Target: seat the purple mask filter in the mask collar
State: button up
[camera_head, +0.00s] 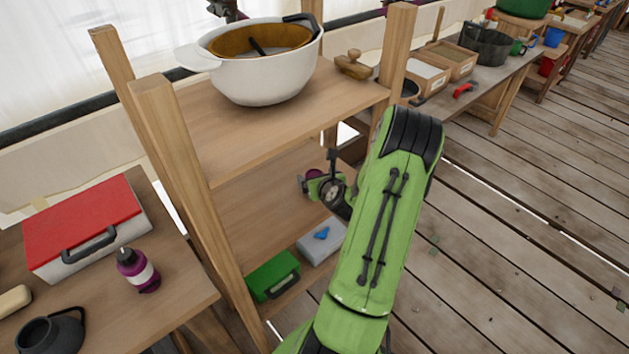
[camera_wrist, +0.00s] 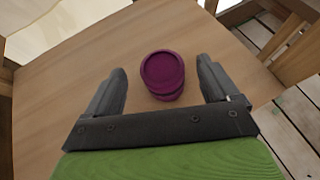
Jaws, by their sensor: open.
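A round purple piece (camera_wrist: 162,73), which I take to be the mask filter, stands on the wooden shelf board in the wrist view. It has a dished top and a second rim lower down. My gripper (camera_wrist: 160,72) is open, with one finger on each side of the purple piece and a visible gap to each. In the head view, my gripper (camera_head: 317,172) is over the middle shelf, and a bit of the purple piece (camera_head: 314,174) shows by the fingers. I cannot make out a mask collar in either view.
The wooden rack's upper shelf (camera_head: 235,120), bearing a white pot (camera_head: 262,75), is above and left of my gripper. Rack posts (camera_head: 180,170) stand close by. A green box (camera_head: 272,276) and a grey box (camera_head: 322,243) sit lower down. The floor to the right is open.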

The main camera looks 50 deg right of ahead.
aim_at(315, 174)
jog(key=x, duration=0.3)
jog(key=shift+w+d+f, duration=0.2)
jog(key=shift+f, duration=0.1)
jog(key=shift+s+r, duration=0.1)
jog(key=c, duration=1.1)
jog(key=shift+o, duration=0.2)
jog(key=shift+r, duration=0.1)
